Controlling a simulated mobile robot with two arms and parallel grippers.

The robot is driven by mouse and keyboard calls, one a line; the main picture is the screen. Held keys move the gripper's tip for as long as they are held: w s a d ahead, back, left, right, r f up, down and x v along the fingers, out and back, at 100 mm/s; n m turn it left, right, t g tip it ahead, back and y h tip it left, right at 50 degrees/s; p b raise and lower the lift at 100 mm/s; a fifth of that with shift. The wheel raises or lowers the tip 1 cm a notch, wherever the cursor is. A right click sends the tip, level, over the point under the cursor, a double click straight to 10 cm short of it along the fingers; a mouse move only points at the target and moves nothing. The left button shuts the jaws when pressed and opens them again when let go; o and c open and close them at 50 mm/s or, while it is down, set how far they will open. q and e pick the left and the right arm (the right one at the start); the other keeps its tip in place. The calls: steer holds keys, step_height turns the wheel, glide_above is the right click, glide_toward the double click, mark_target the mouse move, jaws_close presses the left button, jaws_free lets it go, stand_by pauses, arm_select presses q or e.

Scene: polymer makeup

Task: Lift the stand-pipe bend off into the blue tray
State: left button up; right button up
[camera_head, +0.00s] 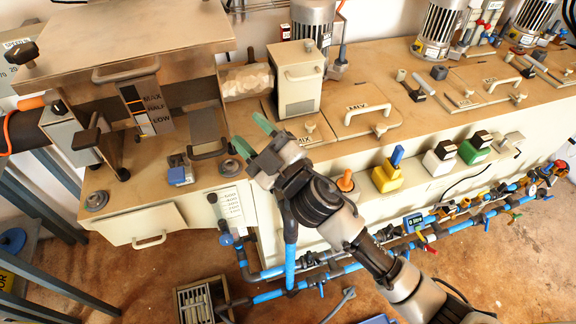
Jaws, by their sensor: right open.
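My right gripper (252,134) is open, with two green fingertips apart and nothing between them. I cannot tell for sure which carries the stand-pipe bend. A blue edge (376,320), possibly the blue tray, shows at the bottom border, mostly cut off. My left gripper is not in view.
Blue pipes with valves (330,268) run along the machine's front. A floor drain grate (205,299) lies at lower left. Yellow (386,178), white and green boxes stand on the lower ledge. An orange knob (346,181) is close to my right arm. The floor at lower right is mostly clear.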

steer(key=s+a+r+n+g+y, duration=0.4)
steer(key=a+n+g+y, duration=0.2)
steer(key=n+g, duration=0.35)
steer(key=s+a+f+n+g+h, duration=0.1)
steer(key=s+a+n+g, duration=0.25)
steer(key=n+g, duration=0.3)
steer(key=n+h, duration=0.8)
steer(key=h, duration=1.3)
glide_above(287, 211)
steer(key=shift+t, duration=0.4)
step_height(287, 211, down, 12)
steer(key=shift+w+f, duration=0.1)
steer(key=shift+w+d+f, duration=0.1)
steer(key=shift+d+f, duration=0.05)
steer(key=shift+d, duration=0.05)
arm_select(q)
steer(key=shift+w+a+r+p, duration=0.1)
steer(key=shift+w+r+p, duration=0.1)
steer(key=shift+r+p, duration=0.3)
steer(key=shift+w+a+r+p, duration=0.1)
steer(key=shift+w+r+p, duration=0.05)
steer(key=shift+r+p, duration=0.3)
arm_select(e)
step_height(287, 211, down, 10)
steer(key=shift+f, duration=0.15)
steer(key=shift+c, duration=0.5)
